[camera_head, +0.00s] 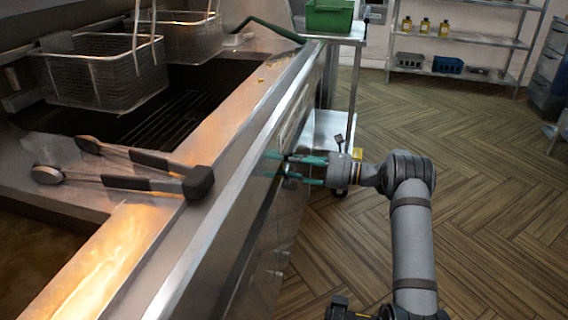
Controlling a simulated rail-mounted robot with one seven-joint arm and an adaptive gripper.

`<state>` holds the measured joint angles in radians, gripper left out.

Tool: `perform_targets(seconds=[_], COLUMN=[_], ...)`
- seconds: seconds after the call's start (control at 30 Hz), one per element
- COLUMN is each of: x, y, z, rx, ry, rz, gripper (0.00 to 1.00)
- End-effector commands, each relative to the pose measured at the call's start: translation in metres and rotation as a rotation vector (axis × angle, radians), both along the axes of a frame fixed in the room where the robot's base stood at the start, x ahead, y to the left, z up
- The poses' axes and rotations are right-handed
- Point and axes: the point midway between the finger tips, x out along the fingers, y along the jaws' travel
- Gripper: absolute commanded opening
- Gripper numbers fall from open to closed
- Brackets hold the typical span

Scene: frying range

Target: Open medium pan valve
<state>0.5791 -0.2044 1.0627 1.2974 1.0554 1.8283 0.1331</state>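My gripper (288,167) reaches left to the steel front panel of the fryer (243,180). Its two teal fingers are apart, one above the other, with their tips close to the panel. Teal streaks on the panel beside the tips look like their reflection. The medium pan valve cannot be made out clearly. Something small and pale shows near the fingertips, but it is too small to identify. I cannot tell whether the fingers touch anything.
Wire fry baskets (100,72) hang over the dark pan. Tongs or ladles with black handles (150,183) lie on the fryer's top. A steel cart (328,130) with a green crate (329,17) stands beyond the gripper. The wooden floor (480,190) at right is clear.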

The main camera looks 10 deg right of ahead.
Motion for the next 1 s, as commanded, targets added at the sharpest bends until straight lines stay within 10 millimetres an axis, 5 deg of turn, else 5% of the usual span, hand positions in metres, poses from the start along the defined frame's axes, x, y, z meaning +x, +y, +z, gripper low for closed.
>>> perform_targets(seconds=[0.5, 1.0], x=[-0.0001, 0.0006], y=[-0.0002, -0.0012], z=[-0.0002, -0.0001], rx=[0.0, 0.039], ry=[0.0, 0.081], rz=[0.0, -0.001], gripper=[0.01, 0.0])
